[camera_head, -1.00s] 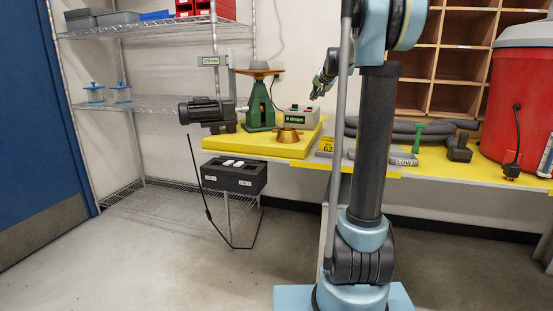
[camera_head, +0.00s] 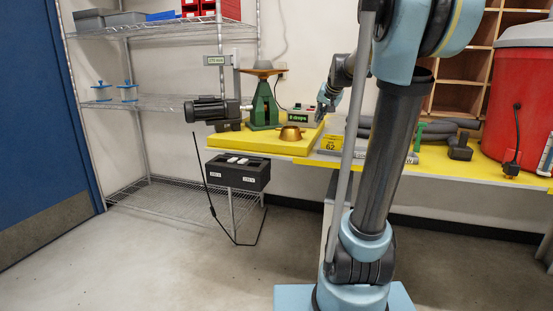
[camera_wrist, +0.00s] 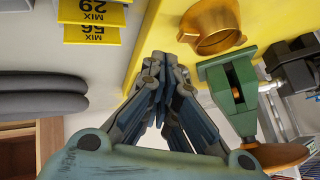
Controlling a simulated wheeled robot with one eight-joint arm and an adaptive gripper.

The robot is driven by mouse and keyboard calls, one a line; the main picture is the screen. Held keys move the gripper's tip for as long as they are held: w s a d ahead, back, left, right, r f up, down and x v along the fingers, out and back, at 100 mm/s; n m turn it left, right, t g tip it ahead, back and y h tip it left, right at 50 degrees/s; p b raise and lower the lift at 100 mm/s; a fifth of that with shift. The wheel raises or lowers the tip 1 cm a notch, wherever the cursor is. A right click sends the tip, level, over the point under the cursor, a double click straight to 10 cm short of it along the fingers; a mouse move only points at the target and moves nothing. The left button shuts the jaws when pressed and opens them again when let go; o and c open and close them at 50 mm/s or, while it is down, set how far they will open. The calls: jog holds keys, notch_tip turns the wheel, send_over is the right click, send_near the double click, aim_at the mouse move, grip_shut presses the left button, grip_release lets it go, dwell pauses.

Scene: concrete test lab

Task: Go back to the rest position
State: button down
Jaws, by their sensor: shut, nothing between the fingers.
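My gripper (camera_wrist: 160,75) is shut and empty in the wrist view, its two fingers together above the edge of the yellow bench area. The same brass cup (camera_head: 290,133) and green stand (camera_head: 264,106) stand on the yellow bench top in the head view.
A dark motor (camera_head: 208,110) sits left of the stand. A black box (camera_head: 238,172) hangs below the bench's left end. Grey hoses (camera_wrist: 40,95), yellow tags (camera_wrist: 92,22) and a red drum (camera_head: 515,105) are to the right along the bench. The floor in front is clear.

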jog(key=s+f+n+g, duration=0.1)
jog(key=s+f+g, duration=0.1)
jog(key=s+f, duration=0.6)
jog(key=s+d+f+n+g+h, duration=0.1)
jog(key=s+f, duration=0.8)
jog(key=s, duration=0.9)
jog(key=s+f+n+g+h, duration=0.1)
jog(key=s+f+g, duration=0.1)
jog(key=s+f, duration=0.7)
jog(key=s, duration=0.4)
jog(key=shift+s+d+g, duration=0.2)
jog(key=shift+g, duration=0.1)
jog(key=shift+f, duration=0.1)
jog(key=shift+w+f, duration=0.2)
jog(key=shift+w, duration=0.25)
